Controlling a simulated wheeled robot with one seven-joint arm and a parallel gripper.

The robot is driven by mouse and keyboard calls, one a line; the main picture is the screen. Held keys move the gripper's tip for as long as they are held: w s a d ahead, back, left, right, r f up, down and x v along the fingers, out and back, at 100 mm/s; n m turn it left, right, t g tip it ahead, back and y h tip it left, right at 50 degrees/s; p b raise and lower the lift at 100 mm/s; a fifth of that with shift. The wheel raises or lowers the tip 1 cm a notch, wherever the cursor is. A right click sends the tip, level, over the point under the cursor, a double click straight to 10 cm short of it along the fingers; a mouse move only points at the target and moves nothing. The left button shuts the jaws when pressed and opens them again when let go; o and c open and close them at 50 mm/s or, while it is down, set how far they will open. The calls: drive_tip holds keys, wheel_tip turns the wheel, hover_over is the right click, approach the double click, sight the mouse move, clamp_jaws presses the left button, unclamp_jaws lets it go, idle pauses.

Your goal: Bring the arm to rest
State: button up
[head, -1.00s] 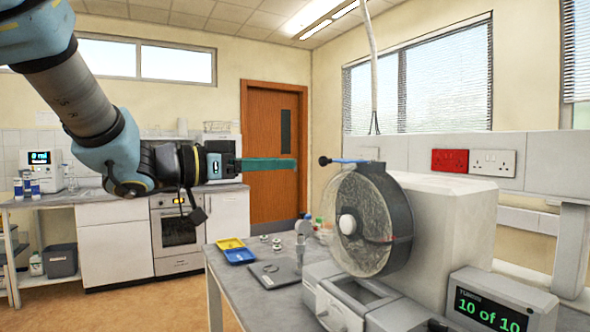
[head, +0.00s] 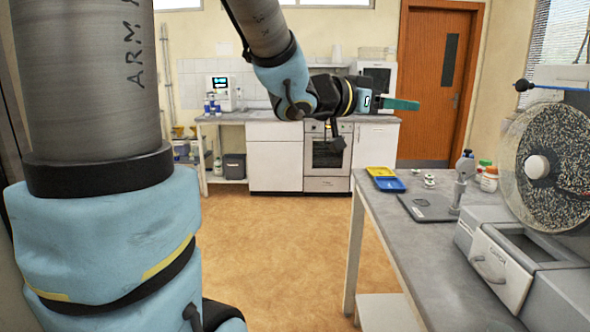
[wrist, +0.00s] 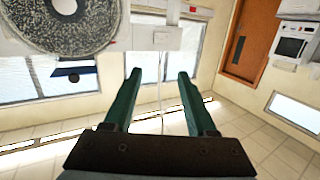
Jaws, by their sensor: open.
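My gripper (head: 402,104) is held up in the air in the head view, its green fingers pointing right, above and behind the left end of the grey bench. In the wrist view my gripper (wrist: 160,78) shows two green fingers spread apart with nothing between them. The wrist picture is upside down, with the ceiling at the bottom. My arm comes down from the top of the head view to the gripper, and another large link of mine fills the left side.
The grey bench (head: 400,236) holds a round drum machine (head: 550,152), yellow and blue trays (head: 390,184) and a dark pad with a grey instrument (head: 430,207). A counter with an oven (head: 328,158) and a brown door (head: 438,85) stand behind. The floor (head: 270,260) between is clear.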

drive_tip(key=w+a+f+n+t+y, duration=0.2)
drive_tip(key=w+a+f+n+y, duration=0.2)
drive_tip(key=a+f+y, duration=0.35)
drive_tip(key=w+a+f+n+t+y, duration=0.1)
drive_tip(key=w+a+f+n+y, duration=0.25)
drive_tip(key=a+f, duration=0.6)
drive_tip(key=s+a+f+n+g+y, duration=0.2)
drive_tip(key=s+a+f+g, duration=0.2)
drive_tip(key=s, duration=0.3)
drive_tip(key=s+a+f+n+g+y, duration=0.2)
drive_tip(key=s+a+f+g, duration=0.2)
drive_tip(key=s+a+f, duration=0.2)
drive_tip(key=shift+s+a+f+n, duration=0.35)
drive_tip(key=shift+s+a, duration=0.4)
drive_tip(key=shift+s, duration=0.3)
